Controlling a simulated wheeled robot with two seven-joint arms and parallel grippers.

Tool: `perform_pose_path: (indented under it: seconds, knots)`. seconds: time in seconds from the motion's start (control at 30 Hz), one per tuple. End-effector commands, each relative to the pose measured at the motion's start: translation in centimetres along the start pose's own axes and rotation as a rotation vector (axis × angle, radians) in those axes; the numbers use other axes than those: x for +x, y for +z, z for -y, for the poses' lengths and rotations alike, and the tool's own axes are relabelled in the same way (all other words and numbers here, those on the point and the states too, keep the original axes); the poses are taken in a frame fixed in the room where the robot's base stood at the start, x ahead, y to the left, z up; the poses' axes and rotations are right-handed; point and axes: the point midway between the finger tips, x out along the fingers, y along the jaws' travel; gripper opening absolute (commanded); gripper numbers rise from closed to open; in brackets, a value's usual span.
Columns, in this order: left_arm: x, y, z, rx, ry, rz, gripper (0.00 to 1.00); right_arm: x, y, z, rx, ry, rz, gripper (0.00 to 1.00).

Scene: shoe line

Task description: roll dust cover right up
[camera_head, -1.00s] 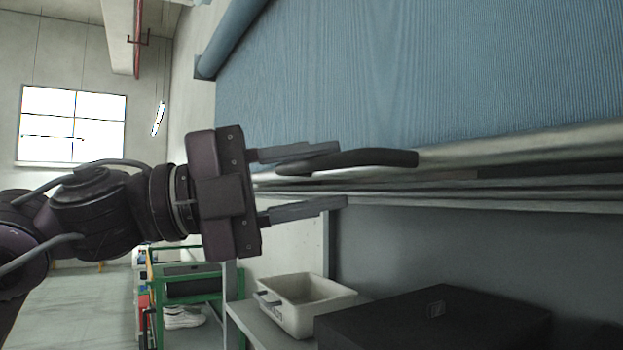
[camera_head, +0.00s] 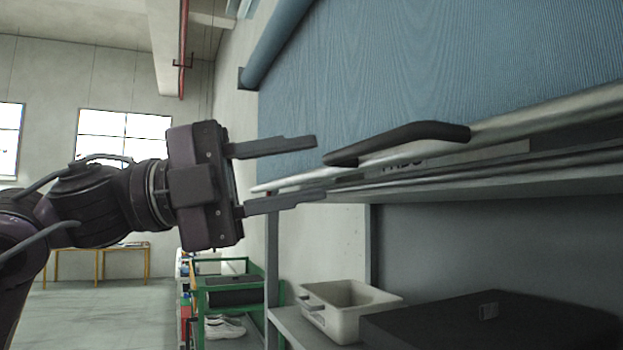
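The dust cover (camera_head: 430,75) is a blue ribbed sheet hanging from a roll (camera_head: 275,45) at the upper left of the shelf. A pale metal bar (camera_head: 545,117) runs along its lower edge. A black handle (camera_head: 400,142) is fixed on that bar. My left gripper (camera_head: 318,167) is open and empty. Its fingers point right toward the handle's left end, with a small gap between in the picture. The bar's left end shows between the fingers. My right gripper is not in view.
Below the cover is a grey shelf with a white bin (camera_head: 345,318) and a black box (camera_head: 500,325). A green rack (camera_head: 252,290) with white shoes (camera_head: 222,328) stands behind at lower left.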

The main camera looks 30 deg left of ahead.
Motion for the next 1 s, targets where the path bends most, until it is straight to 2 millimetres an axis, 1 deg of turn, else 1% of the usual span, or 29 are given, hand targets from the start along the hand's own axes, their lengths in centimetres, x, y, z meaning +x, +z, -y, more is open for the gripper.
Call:
perform_pose_path:
  seconds: [0.03,0.2,0.4,0.8,0.87,1.0]
  knots:
    - [-0.4,0.1,-0.2,-0.001,-0.001,0.002,0.34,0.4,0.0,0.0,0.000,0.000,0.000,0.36]
    - [-1.6,0.0,-0.1,0.000,-0.001,0.002,0.34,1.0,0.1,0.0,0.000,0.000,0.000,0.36]
    - [-2.2,0.0,0.0,-0.001,0.000,0.000,0.34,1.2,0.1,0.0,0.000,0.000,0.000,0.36]
    - [-2.2,0.0,0.0,0.001,-0.001,0.000,0.34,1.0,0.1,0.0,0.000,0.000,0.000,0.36]
    - [-2.2,0.0,0.0,0.000,-0.001,-0.001,0.29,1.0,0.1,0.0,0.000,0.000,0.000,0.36]
    - [-1.5,0.1,0.5,-0.016,-0.002,-0.012,0.29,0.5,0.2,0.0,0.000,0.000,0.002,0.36]
